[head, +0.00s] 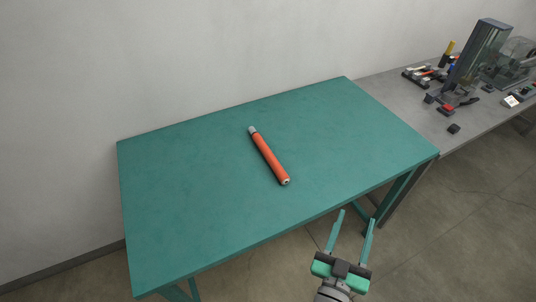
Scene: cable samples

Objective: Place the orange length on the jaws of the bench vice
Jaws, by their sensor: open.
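The orange length (268,156) is a thick orange cable piece with a grey end at the back and a dark, bright-centred end at the front. It lies flat and slanted on the green table (190,195), near its middle. My gripper (355,215) is open and empty, in front of the table's front edge at the lower right, with its two green fingers pointing toward the table. It is well apart from the orange length. I cannot make out the bench vice for certain in this view.
A grey bench (405,108) joins the table's right side. It carries a dark upright machine (479,62) with a clear panel, and several small tools and parts. A pale wall stands behind the table. The green tabletop around the orange length is clear.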

